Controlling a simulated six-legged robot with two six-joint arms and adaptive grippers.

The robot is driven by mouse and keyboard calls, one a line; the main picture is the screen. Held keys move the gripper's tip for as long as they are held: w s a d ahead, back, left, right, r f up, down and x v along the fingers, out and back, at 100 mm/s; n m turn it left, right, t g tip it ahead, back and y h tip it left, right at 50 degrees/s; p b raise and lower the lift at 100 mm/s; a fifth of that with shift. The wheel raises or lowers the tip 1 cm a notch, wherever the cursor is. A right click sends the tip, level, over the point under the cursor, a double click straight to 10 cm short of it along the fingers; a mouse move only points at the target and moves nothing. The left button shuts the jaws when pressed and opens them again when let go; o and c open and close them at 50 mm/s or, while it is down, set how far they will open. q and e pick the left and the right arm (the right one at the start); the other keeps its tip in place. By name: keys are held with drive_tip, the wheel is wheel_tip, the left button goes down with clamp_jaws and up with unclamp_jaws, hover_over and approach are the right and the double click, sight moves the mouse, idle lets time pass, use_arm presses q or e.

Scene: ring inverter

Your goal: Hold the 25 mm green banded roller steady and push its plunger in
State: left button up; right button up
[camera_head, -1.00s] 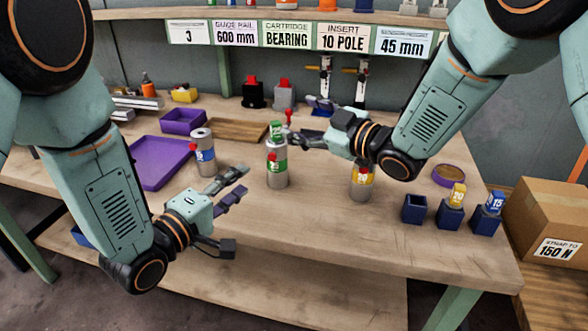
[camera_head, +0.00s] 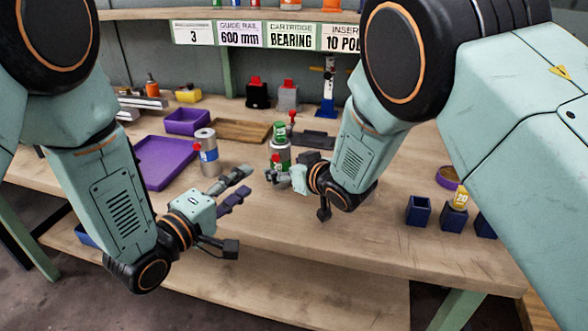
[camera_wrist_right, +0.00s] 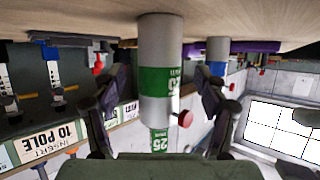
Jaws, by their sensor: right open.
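The green banded roller (camera_head: 280,153) stands upright on the bench, a grey cylinder with a green 25 insert (camera_head: 280,131) at its top. In the right wrist view, which is upside down, the roller (camera_wrist_right: 159,50) shows its green band and a red plunger knob (camera_wrist_right: 184,118) sticking out at the side. My right gripper (camera_head: 279,176) is open at the roller's front right; in the wrist view its fingers (camera_wrist_right: 163,85) lie on either side of the roller, contact not clear. My left gripper (camera_head: 243,184) is open and empty, left of the roller and apart from it.
A blue banded roller (camera_head: 208,158) stands behind my left gripper. A purple tray (camera_head: 150,178) and purple bin (camera_head: 187,122) lie at left. Small dark blue holders (camera_head: 418,211) stand at right, one with a yellow 20 insert (camera_head: 461,198). The bench front is clear.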

sight(287, 167)
drive_tip(key=shift+x, duration=1)
drive_tip(key=shift+w+a+f, duration=0.15)
drive_tip(key=shift+w+a, duration=0.1)
drive_tip(key=shift+w, duration=0.15)
drive_tip(key=shift+w+f, duration=0.1)
